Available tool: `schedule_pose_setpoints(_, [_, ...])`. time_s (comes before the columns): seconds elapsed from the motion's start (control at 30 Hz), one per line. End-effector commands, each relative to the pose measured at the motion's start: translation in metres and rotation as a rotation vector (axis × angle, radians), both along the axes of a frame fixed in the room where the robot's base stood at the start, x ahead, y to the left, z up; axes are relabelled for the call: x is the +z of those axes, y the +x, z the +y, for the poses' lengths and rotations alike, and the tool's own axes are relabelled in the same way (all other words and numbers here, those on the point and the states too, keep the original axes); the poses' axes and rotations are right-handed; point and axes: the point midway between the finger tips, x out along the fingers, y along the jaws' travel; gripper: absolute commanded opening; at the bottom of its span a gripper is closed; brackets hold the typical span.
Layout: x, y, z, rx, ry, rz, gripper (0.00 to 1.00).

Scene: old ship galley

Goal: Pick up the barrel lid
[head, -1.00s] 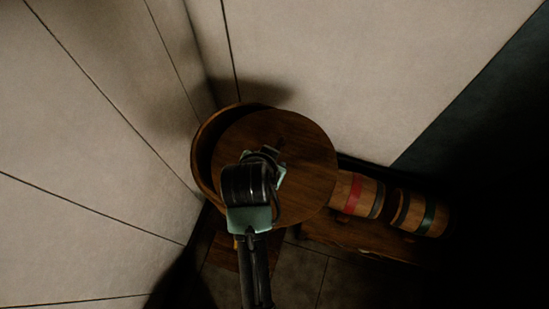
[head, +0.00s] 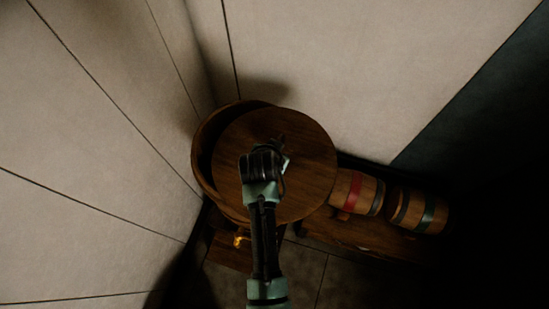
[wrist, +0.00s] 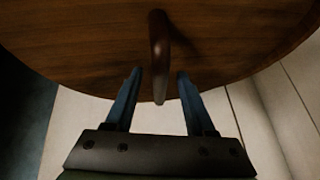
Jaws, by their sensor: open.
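The barrel lid (head: 313,170) is a round dark wooden disc lying over the top of a barrel (head: 207,132), shifted to the right so a dark gap shows at the left. A handle stands up from the lid; in the wrist view the handle (wrist: 158,55) is a brown upright piece. My gripper (wrist: 158,78) is open, its two fingers on either side of the handle's lower end in the picture, with no contact visible. In the head view my arm hides the middle of the lid and most of the handle.
Two small kegs, one with a red band (head: 354,193) and one with a green band (head: 418,211), lie on a low wooden rack (head: 350,235) to the right. Pale walls (head: 300,60) stand close behind and to the left. A brass tap (head: 241,237) sticks out low at the front.

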Motion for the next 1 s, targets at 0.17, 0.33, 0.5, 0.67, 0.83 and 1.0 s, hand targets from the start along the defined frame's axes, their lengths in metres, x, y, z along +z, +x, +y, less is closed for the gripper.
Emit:
schedule_pose_setpoints(0.17, [-0.0003,0.0003,0.0,0.0,0.0,0.0,0.55])
schedule_pose_setpoints(0.33, [-0.0002,0.0002,0.0001,0.0,0.0,0.0,0.31])
schedule_pose_setpoints(0.5, [-0.0002,0.0001,0.0001,0.0,0.0,0.0,0.01])
schedule_pose_setpoints(0.67, [-0.0001,0.0,0.0001,0.0,0.0,0.0,0.0])
schedule_pose_setpoints(0.83, [-0.0001,0.0,0.0,0.0,0.0,0.0,0.0])
schedule_pose_setpoints(1.0, [-0.0001,-0.0001,-0.0003,-0.001,0.0,0.0,0.0])
